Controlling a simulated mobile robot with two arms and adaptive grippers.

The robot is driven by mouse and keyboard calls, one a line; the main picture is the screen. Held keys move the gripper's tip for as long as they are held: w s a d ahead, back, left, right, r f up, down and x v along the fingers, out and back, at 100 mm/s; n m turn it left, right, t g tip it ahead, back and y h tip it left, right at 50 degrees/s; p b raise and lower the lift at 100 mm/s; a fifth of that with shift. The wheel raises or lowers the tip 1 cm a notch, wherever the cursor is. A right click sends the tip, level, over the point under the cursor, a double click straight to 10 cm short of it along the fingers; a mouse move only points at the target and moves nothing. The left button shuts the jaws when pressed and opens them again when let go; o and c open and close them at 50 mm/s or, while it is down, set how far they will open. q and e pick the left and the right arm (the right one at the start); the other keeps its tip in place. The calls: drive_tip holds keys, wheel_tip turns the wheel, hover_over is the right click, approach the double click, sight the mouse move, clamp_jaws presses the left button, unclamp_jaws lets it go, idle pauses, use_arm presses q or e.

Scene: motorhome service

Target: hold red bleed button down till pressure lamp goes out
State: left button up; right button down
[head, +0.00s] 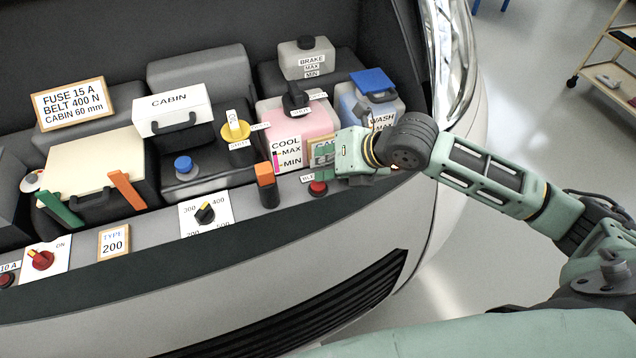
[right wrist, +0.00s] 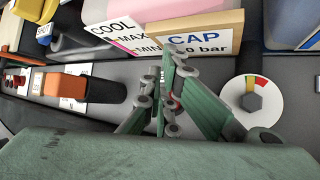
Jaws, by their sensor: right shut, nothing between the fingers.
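The red bleed button (head: 318,188) sits on the front ledge of the engine bay, beside a label partly hidden by my gripper that reads "BLE". My right gripper (head: 322,168) is shut and empty, with its fingertips close behind and above the button. In the right wrist view the fingers (right wrist: 168,85) point toward the ledge, and only a sliver of red shows between their links. I cannot tell whether a fingertip touches the button. I cannot make out a pressure lamp for certain in either view. My left gripper is not in view.
Close by stand an orange-topped black block (head: 266,184), the pink coolant tank (head: 285,118) and a framed CAP sign (right wrist: 195,38). A round dial (right wrist: 252,98) with yellow and red marks lies right of the fingers. A selector knob (head: 205,213) is further left.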

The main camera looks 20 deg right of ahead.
drive_tip(key=shift+f, duration=0.1)
drive_tip(key=shift+f, duration=0.35)
drive_tip(key=shift+s+f, duration=0.1)
drive_tip(key=shift+f, duration=0.45)
idle(1.7)
drive_tip(key=shift+r, duration=0.1)
idle(1.8)
drive_tip(key=shift+r+p, duration=0.8)
drive_tip(key=shift+r, duration=0.1)
wheel_tip(320, 180, up, 5)
drive_tip(key=p, duration=0.5)
